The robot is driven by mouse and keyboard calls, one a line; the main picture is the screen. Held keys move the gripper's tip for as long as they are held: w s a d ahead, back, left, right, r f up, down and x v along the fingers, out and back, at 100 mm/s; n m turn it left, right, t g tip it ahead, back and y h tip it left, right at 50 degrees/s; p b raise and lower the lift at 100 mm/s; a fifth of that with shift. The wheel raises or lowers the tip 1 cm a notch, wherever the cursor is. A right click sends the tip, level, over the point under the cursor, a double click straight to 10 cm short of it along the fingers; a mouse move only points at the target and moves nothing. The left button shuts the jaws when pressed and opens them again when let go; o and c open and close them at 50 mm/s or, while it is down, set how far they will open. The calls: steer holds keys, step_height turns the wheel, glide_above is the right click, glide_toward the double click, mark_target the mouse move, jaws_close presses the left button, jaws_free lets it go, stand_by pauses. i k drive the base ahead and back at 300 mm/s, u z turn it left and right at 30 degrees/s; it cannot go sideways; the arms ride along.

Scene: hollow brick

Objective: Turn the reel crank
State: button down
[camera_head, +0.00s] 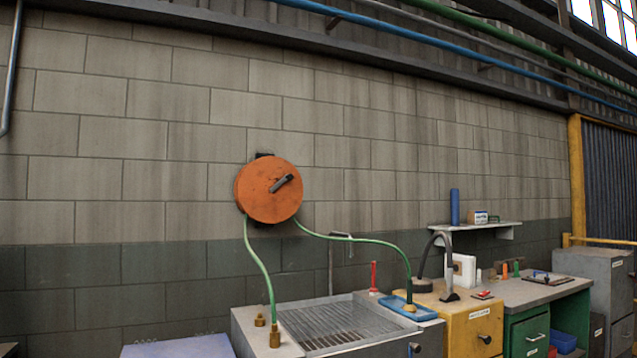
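An orange round reel (262,200) is mounted on the block wall by a dark bracket, above the metal workbench. Its dark grey crank (282,183) sits on the front face, right of centre, and points up and to the right. A green hose (256,250) hangs from the reel's left side to a brass fitting (274,337). Another green hose (365,240) runs from its lower right towards a blue tray (415,306). My gripper is not in view, so its distance from the crank cannot be told.
A metal bench with a slotted top (340,322) stands below the reel. To its right are a yellow cabinet (468,325), a green desk (535,290) and grey cabinets (597,268). A small wall shelf (476,226) holds a blue cylinder (455,206). The wall around the reel is clear.

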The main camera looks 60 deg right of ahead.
mark_target(289, 177)
steer(key=k, duration=1.15)
steer(key=z, duration=1.05)
steer(key=i, duration=1)
steer(key=u, duration=0.05)
